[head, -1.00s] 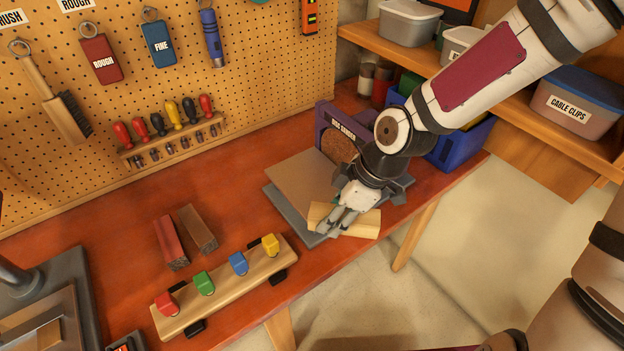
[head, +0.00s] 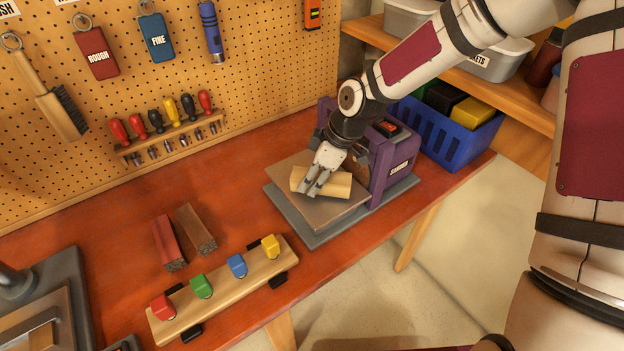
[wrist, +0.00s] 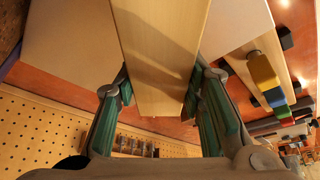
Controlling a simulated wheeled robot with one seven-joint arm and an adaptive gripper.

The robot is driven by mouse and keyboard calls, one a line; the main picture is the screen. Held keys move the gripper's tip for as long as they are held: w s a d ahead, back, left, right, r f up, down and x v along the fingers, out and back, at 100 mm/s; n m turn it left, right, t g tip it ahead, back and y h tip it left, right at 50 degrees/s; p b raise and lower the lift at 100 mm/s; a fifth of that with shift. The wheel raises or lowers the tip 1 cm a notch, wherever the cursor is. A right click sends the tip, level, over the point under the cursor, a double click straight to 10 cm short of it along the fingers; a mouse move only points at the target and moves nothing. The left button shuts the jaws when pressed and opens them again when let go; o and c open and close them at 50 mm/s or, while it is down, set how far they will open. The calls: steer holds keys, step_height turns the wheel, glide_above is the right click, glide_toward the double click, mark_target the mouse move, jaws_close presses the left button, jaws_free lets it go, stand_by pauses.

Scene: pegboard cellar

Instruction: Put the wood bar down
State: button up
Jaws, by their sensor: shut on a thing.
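The wood bar (head: 338,185) is pale and rectangular. My gripper (head: 312,184) is shut on it and holds it at the disc sander's flat table (head: 283,188). In the head view I cannot tell whether the bar touches that table or is just above it. In the wrist view the bar (wrist: 165,55) runs between the two green-padded fingers of my gripper (wrist: 160,95), with the pads against its sides. The purple sander (head: 388,165) stands right beside the bar, its disc partly hidden by my arm.
A wooden rack (head: 222,292) with red, green, blue and yellow blocks lies at the bench front. Two dark bars (head: 180,240) lie behind it. A blue crate (head: 455,135) stands right of the sander. Bare red bench (head: 110,220) lies to the left.

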steer(key=shift+f, duration=0.5)
steer(key=shift+f, duration=0.15)
steer(key=o, duration=1.3)
steer(key=shift+c, duration=0.2)
